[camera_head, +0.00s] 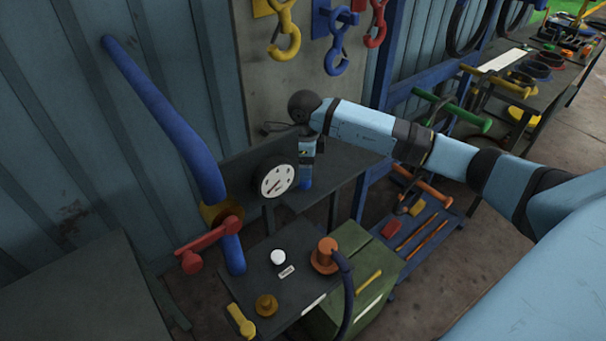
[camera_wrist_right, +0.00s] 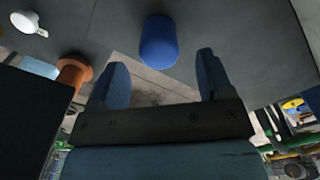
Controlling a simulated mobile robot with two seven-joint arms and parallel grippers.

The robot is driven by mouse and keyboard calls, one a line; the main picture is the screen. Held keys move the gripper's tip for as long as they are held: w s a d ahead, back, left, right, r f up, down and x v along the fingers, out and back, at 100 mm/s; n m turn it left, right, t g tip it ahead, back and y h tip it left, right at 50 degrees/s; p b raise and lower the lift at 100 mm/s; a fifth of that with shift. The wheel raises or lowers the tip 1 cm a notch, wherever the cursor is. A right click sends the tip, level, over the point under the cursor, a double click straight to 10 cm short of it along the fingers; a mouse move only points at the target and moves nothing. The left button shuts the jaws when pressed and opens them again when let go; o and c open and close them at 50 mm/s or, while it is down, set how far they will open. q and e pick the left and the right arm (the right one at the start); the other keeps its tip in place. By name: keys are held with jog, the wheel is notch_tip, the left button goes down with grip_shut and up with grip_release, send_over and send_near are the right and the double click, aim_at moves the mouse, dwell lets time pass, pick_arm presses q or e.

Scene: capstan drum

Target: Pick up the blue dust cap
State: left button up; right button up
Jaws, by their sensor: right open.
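The blue dust cap (camera_wrist_right: 158,42) is a rounded blue cylinder on a dark grey surface in the right wrist view. In the head view it is the bright blue piece (camera_head: 306,182) on the dark bench, just below my right gripper (camera_head: 307,160) and partly covered by it. In the right wrist view the two fingers of my right gripper (camera_wrist_right: 160,72) are spread apart with nothing between them. The cap lies beyond the fingertips, roughly in line with the gap. My left gripper is not in view.
A black gauge with a white dial (camera_head: 277,181) stands close left of the right gripper. An orange spool (camera_head: 325,255), a white knob (camera_head: 278,257) and a brass piece (camera_head: 266,305) sit on the lower dark table. A blue pipe (camera_head: 170,120) rises at left.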

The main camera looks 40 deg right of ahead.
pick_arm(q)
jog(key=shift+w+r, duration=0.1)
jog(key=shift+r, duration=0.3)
pick_arm(e)
jog(key=shift+f, duration=0.45)
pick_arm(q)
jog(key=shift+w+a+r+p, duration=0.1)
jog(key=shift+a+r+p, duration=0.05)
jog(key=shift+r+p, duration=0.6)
pick_arm(e)
notch_tip(320, 180, down, 4)
jog(key=shift+a+r, duration=0.15)
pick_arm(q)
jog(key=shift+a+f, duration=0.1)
pick_arm(e)
jog(key=shift+w+f, duration=0.1)
jog(key=shift+f, duration=0.25)
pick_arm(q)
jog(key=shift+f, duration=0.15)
pick_arm(e)
jog(key=c, duration=0.9)
